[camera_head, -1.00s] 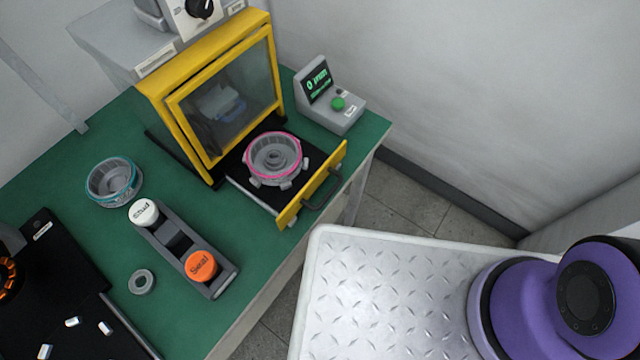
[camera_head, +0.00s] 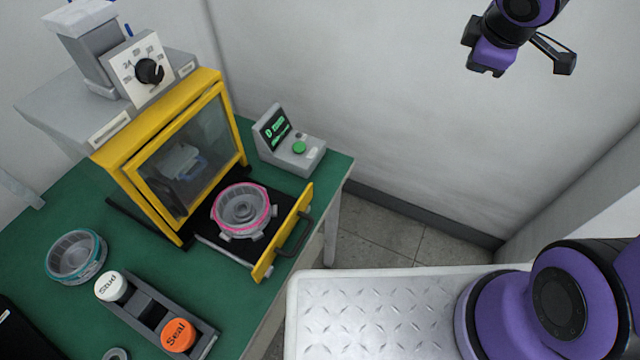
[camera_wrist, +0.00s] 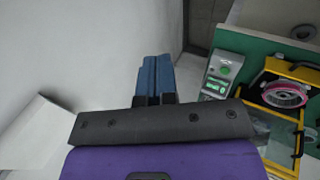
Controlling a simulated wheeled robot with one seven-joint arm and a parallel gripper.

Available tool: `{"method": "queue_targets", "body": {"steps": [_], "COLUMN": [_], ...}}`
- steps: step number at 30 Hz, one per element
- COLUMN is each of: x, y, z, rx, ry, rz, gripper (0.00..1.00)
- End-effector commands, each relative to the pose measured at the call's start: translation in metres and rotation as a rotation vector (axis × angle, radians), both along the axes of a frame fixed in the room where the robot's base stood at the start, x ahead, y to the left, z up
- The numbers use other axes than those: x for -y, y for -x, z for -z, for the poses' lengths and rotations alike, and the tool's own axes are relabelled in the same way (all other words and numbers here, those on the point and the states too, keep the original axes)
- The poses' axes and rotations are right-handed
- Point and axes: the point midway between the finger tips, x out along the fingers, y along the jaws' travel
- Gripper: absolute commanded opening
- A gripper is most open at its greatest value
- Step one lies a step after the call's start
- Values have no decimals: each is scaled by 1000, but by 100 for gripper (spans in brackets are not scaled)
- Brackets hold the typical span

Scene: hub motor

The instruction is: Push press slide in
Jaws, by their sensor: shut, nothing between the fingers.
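The press (camera_head: 170,100) is a yellow-framed box with a clear window, standing on the green bench. Its slide (camera_head: 222,244) is pulled out at the front, with a yellow front plate (camera_head: 283,233) and a dark handle (camera_head: 297,236). A grey hub with a pink ring (camera_head: 243,208) sits on the slide; the pink ring also shows at the right of the wrist view (camera_wrist: 284,94). My gripper's blue fingers (camera_wrist: 155,78) are together and empty in the wrist view. In the head view my arm's end is at the upper right, well apart from the slide, its fingers not clear.
A control box (camera_head: 289,142) with a green button stands right of the press. A teal-ringed hub part (camera_head: 76,257) and a holder (camera_head: 157,314) with white and orange caps lie on the bench (camera_head: 50,205). Space in front of the slide handle is clear.

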Motion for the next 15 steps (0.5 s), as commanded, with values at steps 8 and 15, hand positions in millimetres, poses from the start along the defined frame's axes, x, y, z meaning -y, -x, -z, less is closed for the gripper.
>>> {"method": "queue_targets", "body": {"steps": [8, 15], "x": [-48, -98], "y": [-23, -12], "z": [82, 151], "rx": [-90, -152], "ry": [29, -42], "rz": [-451, -849], "gripper": [0, 0]}}
